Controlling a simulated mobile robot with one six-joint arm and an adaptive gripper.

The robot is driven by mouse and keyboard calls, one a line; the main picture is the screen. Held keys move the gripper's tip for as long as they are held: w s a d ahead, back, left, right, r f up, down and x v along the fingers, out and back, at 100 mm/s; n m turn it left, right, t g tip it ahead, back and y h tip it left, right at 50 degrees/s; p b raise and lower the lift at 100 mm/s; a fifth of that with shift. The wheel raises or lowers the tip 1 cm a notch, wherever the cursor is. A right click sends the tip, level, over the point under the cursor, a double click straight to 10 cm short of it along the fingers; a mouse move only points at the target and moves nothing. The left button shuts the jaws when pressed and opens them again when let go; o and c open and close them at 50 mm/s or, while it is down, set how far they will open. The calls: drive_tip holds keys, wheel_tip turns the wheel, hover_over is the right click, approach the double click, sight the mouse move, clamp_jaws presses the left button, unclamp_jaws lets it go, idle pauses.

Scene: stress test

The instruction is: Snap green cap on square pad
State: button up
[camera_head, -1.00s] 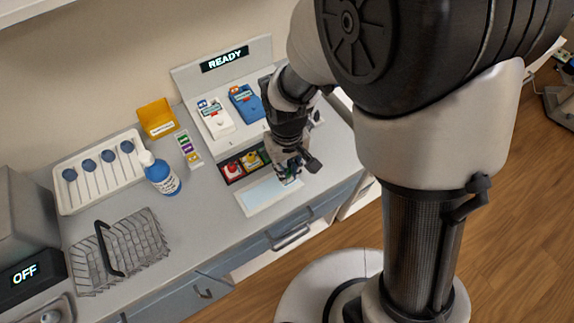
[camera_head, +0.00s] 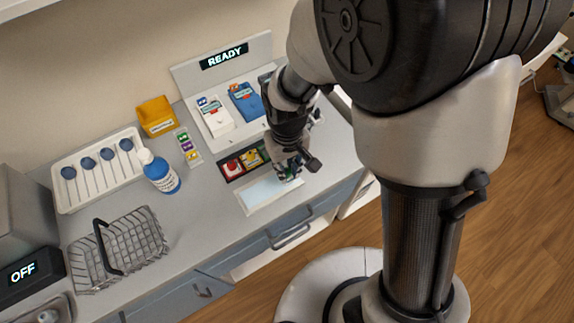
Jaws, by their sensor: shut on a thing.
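My gripper (camera_head: 290,177) points down at the right end of a pale, white-rimmed panel (camera_head: 247,207) near the counter's front edge. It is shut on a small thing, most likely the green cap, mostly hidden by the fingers. A dark tray (camera_head: 226,178) just behind the panel holds a red cap (camera_head: 232,165) and a yellow cap (camera_head: 251,158); its right end is hidden behind my gripper. I cannot pick out the square pad for sure. A white device (camera_head: 216,118) and a blue device (camera_head: 245,101) lie on the sloped stand behind.
The stand's sign (camera_head: 225,57) reads READY. A coloured card (camera_head: 187,147), yellow bin (camera_head: 157,117), blue-and-white bottle (camera_head: 161,173), swab tray (camera_head: 62,195) and wire basket (camera_head: 118,250) stand to the left. The counter between basket and panel is clear.

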drive_tip(key=shift+f+b, duration=0.35)
drive_tip(key=shift+f, duration=0.2)
idle(0.8)
